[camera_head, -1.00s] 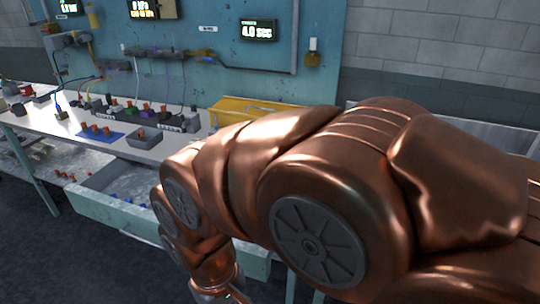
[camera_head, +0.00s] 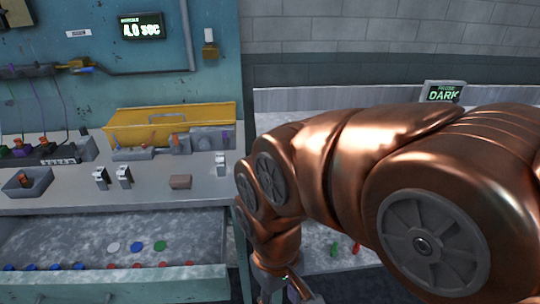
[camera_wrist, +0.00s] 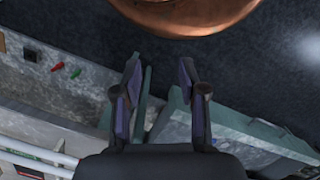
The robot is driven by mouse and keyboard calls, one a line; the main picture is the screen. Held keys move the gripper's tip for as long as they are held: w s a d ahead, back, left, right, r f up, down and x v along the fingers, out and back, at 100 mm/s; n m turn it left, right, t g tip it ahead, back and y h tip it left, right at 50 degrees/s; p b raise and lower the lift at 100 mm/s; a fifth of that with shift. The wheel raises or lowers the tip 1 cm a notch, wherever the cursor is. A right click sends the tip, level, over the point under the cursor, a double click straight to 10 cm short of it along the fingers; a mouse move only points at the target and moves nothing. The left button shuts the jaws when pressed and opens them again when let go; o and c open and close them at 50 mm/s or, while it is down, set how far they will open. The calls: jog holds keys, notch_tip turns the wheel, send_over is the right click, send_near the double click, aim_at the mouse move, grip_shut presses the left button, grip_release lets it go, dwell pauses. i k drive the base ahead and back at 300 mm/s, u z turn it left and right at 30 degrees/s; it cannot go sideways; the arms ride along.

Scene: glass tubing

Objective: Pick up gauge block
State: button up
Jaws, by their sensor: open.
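My gripper (camera_wrist: 159,75) is open and empty in the wrist view, its two dark fingers apart above the floor and a teal edge. In the head view the gripper (camera_head: 286,289) is low, at the bottom edge, in front of the bench and largely cut off. A small brownish block (camera_head: 180,182) lies on the bench top, left of my arm. Small silver-and-dark pieces (camera_head: 124,176) stand to its left, and another silver piece (camera_head: 220,164) to its right. I cannot tell for sure which of these is the gauge block. None is touched by the gripper.
An open drawer (camera_head: 60,235) below the bench holds several coloured discs. A yellow case (camera_head: 170,118) and a grey tray (camera_head: 27,181) are on the bench. A green piece (camera_head: 334,248) and a red piece (camera_head: 356,248) lie on a lower surface right of the gripper.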

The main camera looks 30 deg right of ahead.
aim_at(220, 160)
jog(key=u, duration=2.9)
jog(key=k, duration=0.75)
jog(key=z, duration=0.4)
